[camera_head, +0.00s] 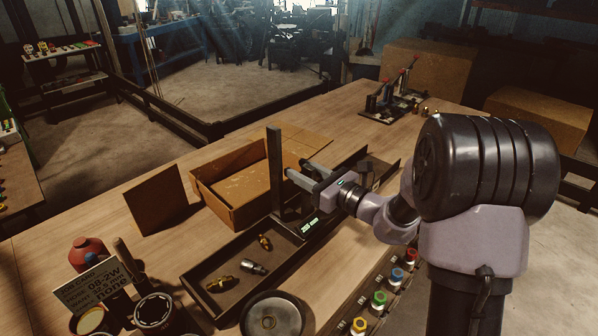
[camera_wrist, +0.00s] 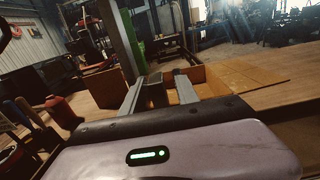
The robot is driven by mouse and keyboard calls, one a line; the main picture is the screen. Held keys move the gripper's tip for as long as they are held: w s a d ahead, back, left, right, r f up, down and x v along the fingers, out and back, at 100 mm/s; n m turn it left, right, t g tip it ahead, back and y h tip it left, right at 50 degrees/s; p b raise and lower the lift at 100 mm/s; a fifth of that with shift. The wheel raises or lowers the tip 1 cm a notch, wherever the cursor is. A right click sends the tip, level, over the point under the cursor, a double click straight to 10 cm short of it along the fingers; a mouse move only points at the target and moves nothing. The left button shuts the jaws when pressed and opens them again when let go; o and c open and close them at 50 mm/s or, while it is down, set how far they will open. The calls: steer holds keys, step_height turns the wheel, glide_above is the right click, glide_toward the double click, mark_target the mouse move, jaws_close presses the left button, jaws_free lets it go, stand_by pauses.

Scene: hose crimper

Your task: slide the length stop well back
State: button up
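A tall dark upright post (camera_head: 275,165) rises from the dark rail or tray on the bench; I take it to be part of the length stop, but cannot be sure. The post (camera_wrist: 121,42) stands beyond the left finger.
An open cardboard box (camera_head: 235,190) stands behind the post. A dark tray (camera_head: 200,272) holds several brass and steel fittings. A round metal dish (camera_head: 271,316), coloured knobs (camera_head: 379,299) and a label card (camera_head: 92,286) are at the front.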

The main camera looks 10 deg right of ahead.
steer(key=shift+w+a, duration=0.25)
steer(key=shift+w, duration=0.1)
jaws_close()
stand_by(1.2)
